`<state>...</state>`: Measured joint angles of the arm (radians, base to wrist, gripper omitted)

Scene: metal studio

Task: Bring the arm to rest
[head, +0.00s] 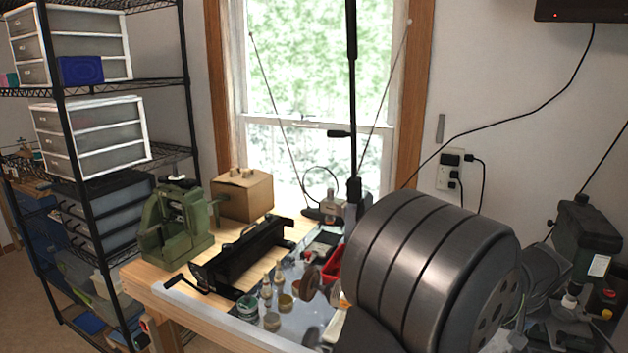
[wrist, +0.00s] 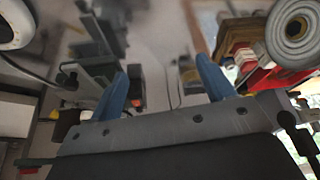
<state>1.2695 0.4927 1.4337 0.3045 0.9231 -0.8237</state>
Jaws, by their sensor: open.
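My gripper (wrist: 160,67) shows in the wrist view, its two blue fingers spread wide apart. Nothing is held between them. Beyond the fingers is a blurred grey surface with several objects around it. I cannot make out my gripper in the head view, so its place over the bench cannot be told from there.
A wooden workbench (head: 180,300) stands below the window. It bears a green machine (head: 177,225), a cardboard box (head: 242,194), a long black tool (head: 240,256) and several small jars (head: 272,320). A black wire shelf (head: 120,84) stands at the left.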

